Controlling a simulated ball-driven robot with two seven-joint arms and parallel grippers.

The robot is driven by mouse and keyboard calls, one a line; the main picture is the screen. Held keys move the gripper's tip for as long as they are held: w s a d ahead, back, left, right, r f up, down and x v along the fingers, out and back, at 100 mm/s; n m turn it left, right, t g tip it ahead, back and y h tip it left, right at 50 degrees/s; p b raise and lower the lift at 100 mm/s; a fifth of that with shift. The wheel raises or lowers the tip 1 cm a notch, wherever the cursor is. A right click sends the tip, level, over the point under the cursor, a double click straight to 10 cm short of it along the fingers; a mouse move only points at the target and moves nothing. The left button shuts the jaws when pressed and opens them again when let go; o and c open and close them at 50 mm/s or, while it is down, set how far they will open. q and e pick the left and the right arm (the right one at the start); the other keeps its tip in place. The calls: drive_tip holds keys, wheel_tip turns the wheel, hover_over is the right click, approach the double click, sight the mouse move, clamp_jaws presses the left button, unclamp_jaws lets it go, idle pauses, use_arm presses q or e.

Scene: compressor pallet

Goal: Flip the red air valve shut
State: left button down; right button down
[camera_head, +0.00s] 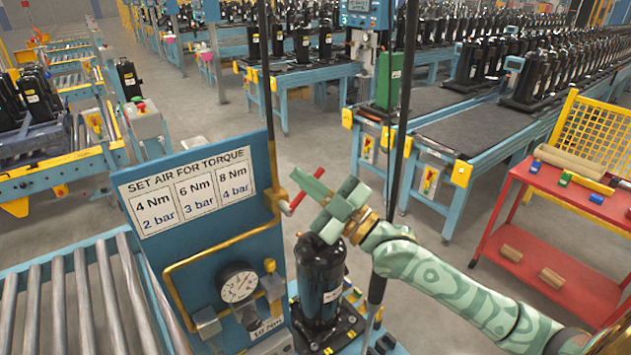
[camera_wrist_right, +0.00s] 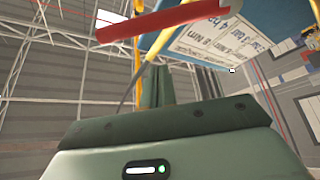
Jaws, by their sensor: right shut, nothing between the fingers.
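The red air valve lever (camera_head: 298,200) sits on the right edge of the blue panel, by the yellow air pipe (camera_head: 272,185). It slants up to the right from its pivot. In the right wrist view the red lever (camera_wrist_right: 165,19) crosses the top of the picture, beyond the fingers. My green right gripper (camera_head: 312,187) is shut and empty, its fingertips close beside the lever. I cannot tell whether they touch it. In the right wrist view the shut fingers (camera_wrist_right: 152,85) point up toward the lever. My left gripper is not in view.
The blue panel (camera_head: 205,255) carries a torque sign (camera_head: 187,190) and a round gauge (camera_head: 239,284). A black compressor (camera_head: 320,280) stands below my right gripper. A dark vertical pole (camera_head: 402,110) rises close by. A red cart (camera_head: 560,215) stands at right.

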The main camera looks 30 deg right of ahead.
drive_tip(key=d+f, duration=0.1)
drive_tip(key=w+d+f+b, duration=0.1)
drive_tip(key=f, duration=0.1)
drive_tip(key=shift+d+f, duration=0.1)
drive_tip(key=shift+d, duration=0.15)
drive_tip(key=shift+d+f+m+t+h, duration=0.1)
drive_tip(key=shift+m+t+h, duration=0.2)
drive_tip(key=shift+m, duration=0.2)
drive_tip(key=shift+d+f+m, duration=0.15)
drive_tip(key=shift+m, duration=0.35)
drive_tip(key=shift+w+d+f+m+t+h+p, duration=0.1)
drive_tip(key=shift+d+f+m+t+h+p, duration=0.3)
drive_tip(key=shift+m+h, duration=1.15)
drive_tip(key=shift+s+d+f+m+t+h+p, duration=0.15)
drive_tip(key=shift+f+m+t+h+p, duration=0.5)
drive_tip(key=shift+m, duration=1.55)
drive_tip(key=shift+w+d+f+m+t+h+p, duration=0.2)
drive_tip(key=shift+f+m+t+h, duration=0.5)
drive_tip(key=shift+m+h, duration=1)
drive_tip(key=shift+f+m, duration=0.1)
drive_tip(key=shift+m, duration=0.25)
